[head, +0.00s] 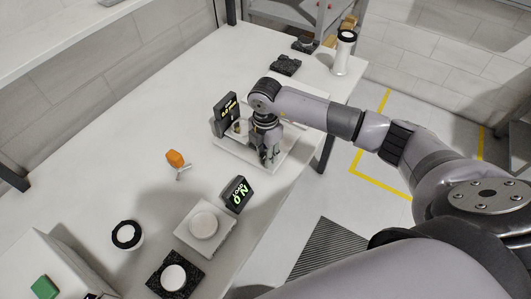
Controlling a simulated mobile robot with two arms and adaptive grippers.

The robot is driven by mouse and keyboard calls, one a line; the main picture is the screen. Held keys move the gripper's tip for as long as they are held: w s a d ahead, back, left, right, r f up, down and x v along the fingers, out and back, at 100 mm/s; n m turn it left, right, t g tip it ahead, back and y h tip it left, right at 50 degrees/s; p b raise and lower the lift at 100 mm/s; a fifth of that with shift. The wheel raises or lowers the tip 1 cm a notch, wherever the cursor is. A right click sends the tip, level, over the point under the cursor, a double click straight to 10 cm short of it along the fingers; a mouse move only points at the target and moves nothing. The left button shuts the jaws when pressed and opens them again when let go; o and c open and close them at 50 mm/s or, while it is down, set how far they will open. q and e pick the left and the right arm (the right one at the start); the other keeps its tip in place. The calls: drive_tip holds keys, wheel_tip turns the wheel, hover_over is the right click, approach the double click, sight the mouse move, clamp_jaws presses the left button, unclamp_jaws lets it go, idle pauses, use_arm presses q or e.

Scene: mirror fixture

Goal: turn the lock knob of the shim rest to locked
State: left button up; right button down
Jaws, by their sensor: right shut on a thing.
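My right gripper (271,155) points down over a pale fixture plate (232,151) near the table's right edge. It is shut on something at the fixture. The fingers and wrist cover what they hold, so I cannot make out the lock knob or which way it is turned. A dark display (226,114) with small yellow characters stands upright just left of the gripper, at the back of the fixture. I cannot tell the shim rest apart from the rest of the fixture. My left gripper is not in view.
An orange-topped small stand (175,159), a black-ringed white disc (127,235) and a black block (286,64) are on the table. The table's left middle is clear.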

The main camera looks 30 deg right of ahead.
drive_tip(key=shift+w+r, duration=0.1)
idle(0.3)
drive_tip(key=c, duration=1.3)
unclamp_jaws()
wheel_tip(320, 180, up, 12)
drive_tip(key=shift+f, duration=0.1)
